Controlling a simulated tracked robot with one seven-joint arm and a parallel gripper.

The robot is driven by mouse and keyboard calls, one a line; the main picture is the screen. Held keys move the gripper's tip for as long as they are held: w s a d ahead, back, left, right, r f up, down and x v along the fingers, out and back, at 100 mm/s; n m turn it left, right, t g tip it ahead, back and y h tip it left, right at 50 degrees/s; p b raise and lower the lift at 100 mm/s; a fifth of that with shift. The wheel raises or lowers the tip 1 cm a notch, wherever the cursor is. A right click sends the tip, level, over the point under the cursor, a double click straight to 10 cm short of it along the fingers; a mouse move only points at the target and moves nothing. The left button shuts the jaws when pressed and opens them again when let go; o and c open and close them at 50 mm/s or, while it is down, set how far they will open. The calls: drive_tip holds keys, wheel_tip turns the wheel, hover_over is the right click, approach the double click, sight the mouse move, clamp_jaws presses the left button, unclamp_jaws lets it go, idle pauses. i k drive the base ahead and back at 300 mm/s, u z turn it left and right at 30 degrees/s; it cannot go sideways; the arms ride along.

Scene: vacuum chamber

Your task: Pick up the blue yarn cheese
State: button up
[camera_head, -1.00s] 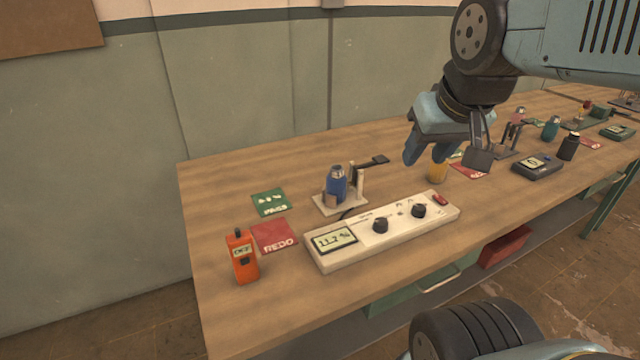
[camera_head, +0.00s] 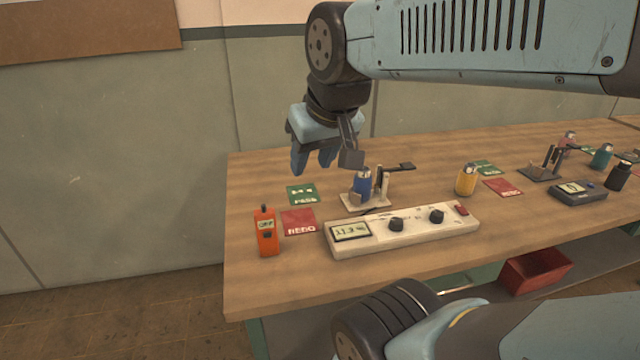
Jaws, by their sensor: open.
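The blue yarn cheese (camera_head: 363,183) stands upright in a small white stand (camera_head: 352,203) with a dark lever arm. The stand is on the wooden bench, behind the white meter box. My gripper (camera_head: 322,165) is open and empty. In the picture it is up and to the left of the blue cheese, apart from it, with its fingers pointing down. How far it is above the bench is hard to tell.
A white meter box (camera_head: 400,230) lies in front of the stand. A green card (camera_head: 302,194), a red card (camera_head: 299,221) and an orange handheld device (camera_head: 266,232) are to the left. A yellow cheese (camera_head: 465,180) stands to the right. Bare bench (camera_head: 250,180) shows at left.

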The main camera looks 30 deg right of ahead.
sight(362, 180)
drive_tip(key=u, duration=0.05)
drive_tip(key=i, duration=0.15)
drive_tip(key=u, duration=1.7)
drive_tip(key=k, duration=1.55)
drive_tip(key=z, duration=1.1)
drive_tip(key=i, duration=1)
drive_tip(key=u, duration=0.1)
